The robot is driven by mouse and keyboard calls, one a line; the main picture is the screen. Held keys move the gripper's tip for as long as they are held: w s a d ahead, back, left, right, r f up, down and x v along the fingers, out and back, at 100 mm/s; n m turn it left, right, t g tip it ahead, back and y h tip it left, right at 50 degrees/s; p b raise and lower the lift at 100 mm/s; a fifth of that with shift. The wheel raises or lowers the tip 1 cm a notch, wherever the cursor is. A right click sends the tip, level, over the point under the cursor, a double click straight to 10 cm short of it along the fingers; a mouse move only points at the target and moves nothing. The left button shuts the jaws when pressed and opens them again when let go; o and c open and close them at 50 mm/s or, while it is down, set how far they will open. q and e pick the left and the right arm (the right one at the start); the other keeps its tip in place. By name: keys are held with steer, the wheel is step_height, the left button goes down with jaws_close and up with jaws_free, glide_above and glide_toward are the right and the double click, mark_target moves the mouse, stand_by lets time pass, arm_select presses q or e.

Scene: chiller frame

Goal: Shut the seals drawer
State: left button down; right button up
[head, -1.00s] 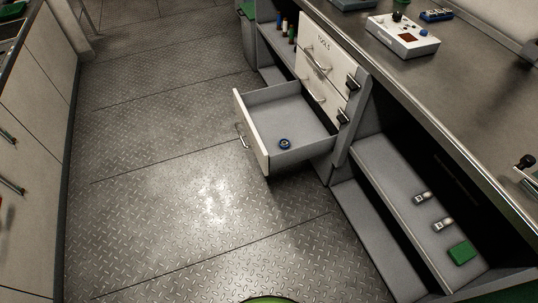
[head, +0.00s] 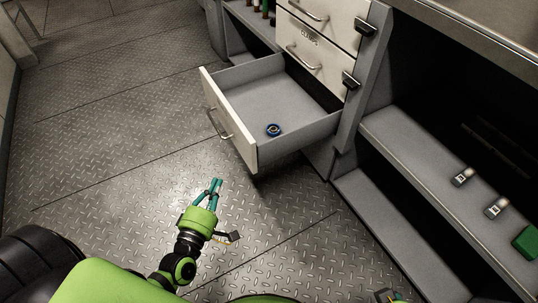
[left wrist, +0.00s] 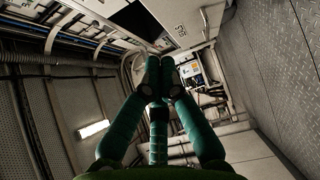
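The open drawer (head: 251,137) is the lowest of the cabinet's stack and is pulled far out in the head view. Its pale front has a metal bar handle (head: 218,123); no label can be read on it. A small blue ring-shaped item (head: 273,130) lies on the drawer floor. My left gripper (head: 216,182) is above the floor, in front of and below the drawer front, apart from it. Its teal fingers are together with nothing between them. They also show close together in the left wrist view (left wrist: 160,64). My right gripper's fingers are not seen.
Two shut drawers stand above, the nearer one (head: 312,55) labelled, with dark latches at their right edges. Right of them, an open shelf (head: 430,160) holds two small labelled items and a green block (head: 526,241). The diamond-plate floor (head: 120,150) left of the drawer is clear.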

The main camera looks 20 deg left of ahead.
arm_select(q)
steer(key=b, duration=0.1)
glide_toward(247, 142)
steer(key=w+a, duration=0.3)
steer(key=shift+w+d, duration=1.1)
steer(key=shift+w, duration=0.2)
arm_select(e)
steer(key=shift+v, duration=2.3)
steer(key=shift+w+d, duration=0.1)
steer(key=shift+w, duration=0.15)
